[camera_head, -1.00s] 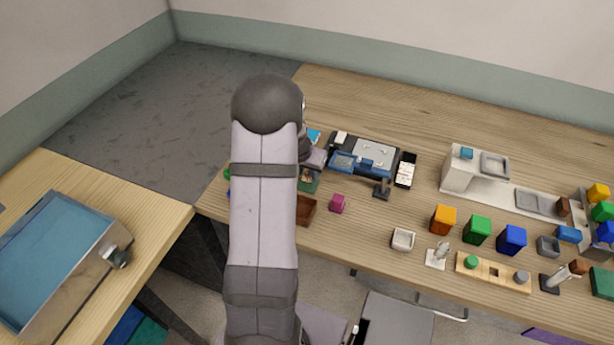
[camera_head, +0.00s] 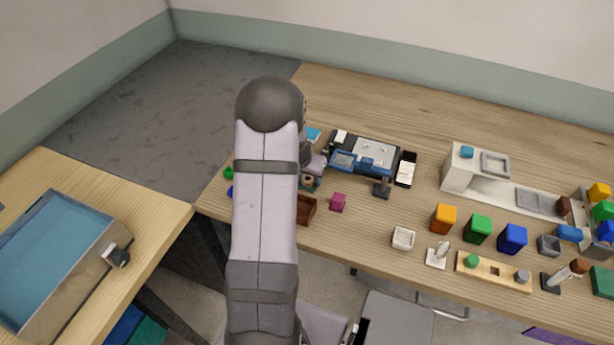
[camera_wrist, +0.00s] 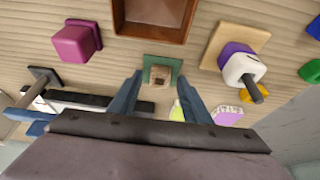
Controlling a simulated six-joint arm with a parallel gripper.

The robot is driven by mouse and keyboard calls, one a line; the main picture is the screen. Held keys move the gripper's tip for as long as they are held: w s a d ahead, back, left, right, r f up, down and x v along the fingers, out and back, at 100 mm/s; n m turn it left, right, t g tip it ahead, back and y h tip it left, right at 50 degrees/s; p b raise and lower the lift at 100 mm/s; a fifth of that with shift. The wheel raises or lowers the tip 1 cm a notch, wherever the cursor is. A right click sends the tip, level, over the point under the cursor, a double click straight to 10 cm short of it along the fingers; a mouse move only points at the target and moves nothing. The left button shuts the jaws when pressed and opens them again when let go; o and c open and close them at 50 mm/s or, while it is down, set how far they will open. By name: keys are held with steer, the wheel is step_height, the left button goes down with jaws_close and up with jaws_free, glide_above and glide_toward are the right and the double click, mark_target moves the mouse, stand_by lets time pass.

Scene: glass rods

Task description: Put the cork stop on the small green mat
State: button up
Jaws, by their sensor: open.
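The cork stop (camera_wrist: 161,79) is a small tan block with a dark mark on its near face. In the wrist view it appears to stand on the small green mat (camera_wrist: 150,62), whose edges show around it. My gripper (camera_wrist: 160,78) is open, one blue-grey finger on each side of the cork stop, with gaps visible between. In the head view the cork stop (camera_head: 307,181) shows small over the mat (camera_head: 309,189), just below my wrist. My arm hides part of this area there.
A brown open box (camera_wrist: 155,18) and a magenta cube (camera_wrist: 76,41) lie close to the mat. A white and purple piece with a dark peg (camera_wrist: 242,66) stands on a wooden base to the right.

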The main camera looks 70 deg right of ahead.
steer(key=shift+r, duration=0.15)
steer(key=shift+a+r, duration=0.1)
steer(key=shift+r, duration=0.4)
steer(key=b+v, duration=0.1)
steer(key=v, duration=1)
steer(key=w+a+n+t+y, duration=0.1)
steer(key=w+a+n, duration=0.3)
steer(key=w+a, duration=0.45)
steer(key=w+a+n+y, duration=0.1)
steer(key=w+a+n, duration=0.3)
steer(key=a, duration=0.7)
steer(key=s+a+f+n+y, duration=0.1)
steer(key=a+n, duration=0.4)
steer(key=a, duration=0.7)
steer(key=s+a+f+n+g+y, duration=0.1)
steer(key=a+n, duration=0.4)
steer(key=a, duration=0.8)
steer(key=shift+s+f+y, duration=0.3)
steer(key=shift+s+f, duration=0.05)
steer(key=shift+s, duration=0.45)
steer(key=shift+a, duration=0.1)
